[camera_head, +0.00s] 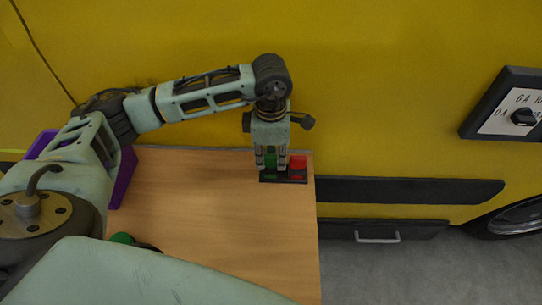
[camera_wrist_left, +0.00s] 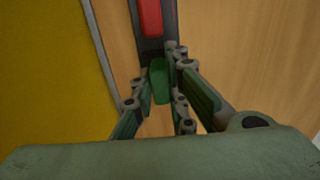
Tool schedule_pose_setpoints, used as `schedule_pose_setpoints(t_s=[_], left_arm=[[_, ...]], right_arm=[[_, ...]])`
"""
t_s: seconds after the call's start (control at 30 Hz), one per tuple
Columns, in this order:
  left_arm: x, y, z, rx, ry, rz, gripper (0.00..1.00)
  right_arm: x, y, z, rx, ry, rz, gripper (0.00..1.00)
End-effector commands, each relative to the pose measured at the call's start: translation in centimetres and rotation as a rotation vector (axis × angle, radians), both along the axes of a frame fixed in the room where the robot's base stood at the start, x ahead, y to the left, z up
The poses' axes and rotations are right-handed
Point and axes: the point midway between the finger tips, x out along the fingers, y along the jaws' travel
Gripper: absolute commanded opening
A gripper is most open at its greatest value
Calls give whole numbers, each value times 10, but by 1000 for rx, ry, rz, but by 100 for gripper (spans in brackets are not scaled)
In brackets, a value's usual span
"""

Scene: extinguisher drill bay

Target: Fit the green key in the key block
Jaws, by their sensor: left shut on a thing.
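My left gripper (camera_head: 270,162) reaches down at the far right corner of the table, over the dark key block (camera_head: 292,181). It is shut on the green key (camera_head: 271,158), which stands upright between the fingers. The green key also shows in the left wrist view (camera_wrist_left: 159,82), at the near end of the key block (camera_wrist_left: 151,47). I cannot tell how deep the key sits, as the fingers hide its lower part. A red key (camera_head: 298,162) stands in the block just right of the gripper and shows in the left wrist view (camera_wrist_left: 150,17). My right gripper is not in view.
The wooden table (camera_head: 210,205) is mostly clear in the middle. A purple bin (camera_head: 124,178) stands at its left side, partly behind my arm. A small green round object (camera_head: 121,238) lies near the front left. A yellow vehicle side (camera_head: 380,90) rises behind the table.

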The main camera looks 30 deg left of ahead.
Motion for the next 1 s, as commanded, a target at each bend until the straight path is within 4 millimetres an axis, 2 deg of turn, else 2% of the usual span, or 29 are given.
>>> schedule_pose_setpoints(t_s=[0.3, 0.33, 0.57, 0.87, 1.0], left_arm=[[0, 0, -2, 0, 0, 0, 0], [0, 0, -2, 0, 0, 0, 16], [0, 0, -2, 0, 0, 0, 35], [0, 0, -1, 0, 0, 0, 35], [1, 0, 12, -2, -3, 0, 35]], right_arm=[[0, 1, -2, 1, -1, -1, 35], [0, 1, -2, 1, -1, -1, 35], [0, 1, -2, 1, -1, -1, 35], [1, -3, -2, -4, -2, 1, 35], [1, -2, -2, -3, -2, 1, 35]])
